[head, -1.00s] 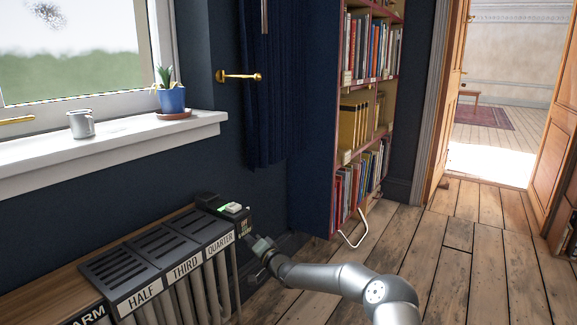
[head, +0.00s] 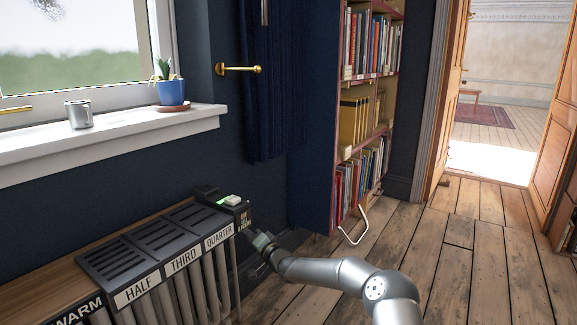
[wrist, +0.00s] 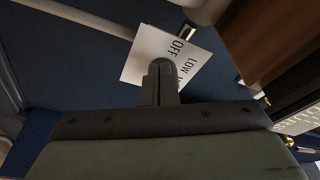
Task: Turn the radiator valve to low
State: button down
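A white label card (wrist: 168,55) in the wrist view reads "OFF", "LOW" and a cut-off "M". My gripper (wrist: 161,80) is in front of the card, its two dark fingers together at the middle of the hand, covering the card's lower part.
Dark grille covers (head: 160,243) labelled HALF, THIRD and QUARTER top the radiator. A bookshelf (head: 362,120) stands behind. A plant pot (head: 171,92) and a metal cup (head: 79,115) are on the sill.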

jog(key=shift+d+r, duration=0.1)
jog(key=shift+d, duration=0.05)
jog(key=v, duration=0.5)
jog(key=shift+s+d+p, duration=0.1)
jog(key=shift+d+p, duration=0.25)
jog(key=shift+d, duration=0.15)
